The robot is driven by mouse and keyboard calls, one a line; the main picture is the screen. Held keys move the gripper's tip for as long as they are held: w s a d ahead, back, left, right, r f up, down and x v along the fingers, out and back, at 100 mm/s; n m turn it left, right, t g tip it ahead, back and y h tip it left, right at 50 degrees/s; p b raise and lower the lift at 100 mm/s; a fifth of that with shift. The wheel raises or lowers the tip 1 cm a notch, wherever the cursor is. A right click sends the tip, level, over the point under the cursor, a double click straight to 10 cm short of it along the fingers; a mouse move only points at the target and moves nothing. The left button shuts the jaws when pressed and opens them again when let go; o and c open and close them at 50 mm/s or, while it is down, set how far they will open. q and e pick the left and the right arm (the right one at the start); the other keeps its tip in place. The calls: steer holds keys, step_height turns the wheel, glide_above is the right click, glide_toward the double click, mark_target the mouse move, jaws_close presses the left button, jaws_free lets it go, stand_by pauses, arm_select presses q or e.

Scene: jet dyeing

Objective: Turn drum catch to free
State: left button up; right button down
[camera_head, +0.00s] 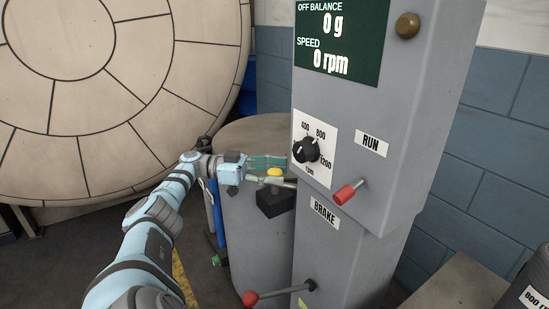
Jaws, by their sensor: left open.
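My left gripper (279,171) reaches in from the left and is open beside the grey control post. A yellow knob (275,172) shows between its fingers; I cannot tell whether they touch it. Below the knob is a black block (276,202) at the side of a grey cylindrical drum (262,235). These look like the drum catch, but no label on them is visible and the fingers hide part of them. My right gripper is not in view.
The grey control post (345,240) stands close to the right of the gripper. It carries a speed dial (306,150), a red-tipped RUN lever (347,193) and a red-knobbed BRAKE lever (281,292). Its display (340,38) reads 0 g and 0 rpm. A large round panelled disc (110,120) fills the left.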

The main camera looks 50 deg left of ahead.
arm_select(q)
step_height(320, 180, up, 10)
stand_by(0.3)
stand_by(0.3)
